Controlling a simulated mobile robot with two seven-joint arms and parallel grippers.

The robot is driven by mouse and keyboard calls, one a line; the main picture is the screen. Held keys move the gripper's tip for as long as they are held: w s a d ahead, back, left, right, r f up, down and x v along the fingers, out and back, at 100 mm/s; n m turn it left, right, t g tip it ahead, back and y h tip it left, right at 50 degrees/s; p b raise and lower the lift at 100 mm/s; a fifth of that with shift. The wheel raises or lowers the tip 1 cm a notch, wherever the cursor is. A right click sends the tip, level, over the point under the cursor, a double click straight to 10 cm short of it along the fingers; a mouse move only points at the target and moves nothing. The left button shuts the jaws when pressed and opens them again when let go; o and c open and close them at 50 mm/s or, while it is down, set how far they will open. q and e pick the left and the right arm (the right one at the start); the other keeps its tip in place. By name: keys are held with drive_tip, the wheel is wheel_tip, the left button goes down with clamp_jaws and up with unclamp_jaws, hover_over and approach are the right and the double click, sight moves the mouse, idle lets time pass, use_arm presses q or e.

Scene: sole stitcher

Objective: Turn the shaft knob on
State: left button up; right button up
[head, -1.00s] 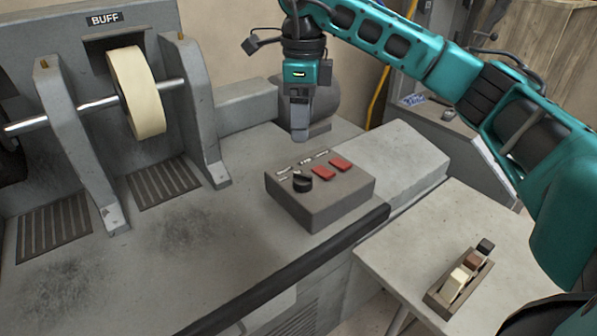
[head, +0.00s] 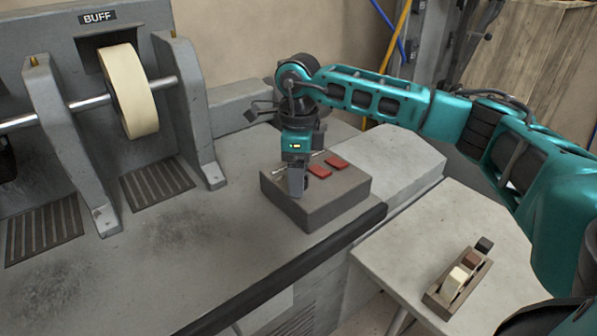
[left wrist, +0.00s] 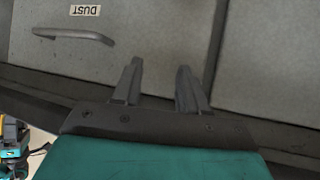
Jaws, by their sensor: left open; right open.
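My right gripper (head: 297,192) points down over the left part of the box top, right at the knob's place. I cannot tell whether its fingers touch or surround the knob. My left gripper (left wrist: 157,85) shows only in the left wrist view, open and empty, in front of a grey cabinet panel.
A cream buff wheel (head: 133,92) on a shaft stands at the left between grey supports. A side table (head: 400,255) at the right holds a small tray (head: 432,300) with several blocks. In the left wrist view a handle (left wrist: 75,34) sits below a DUST label.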

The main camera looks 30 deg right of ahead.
drive_tip(key=shift+c, duration=0.2)
drive_tip(key=c, duration=1)
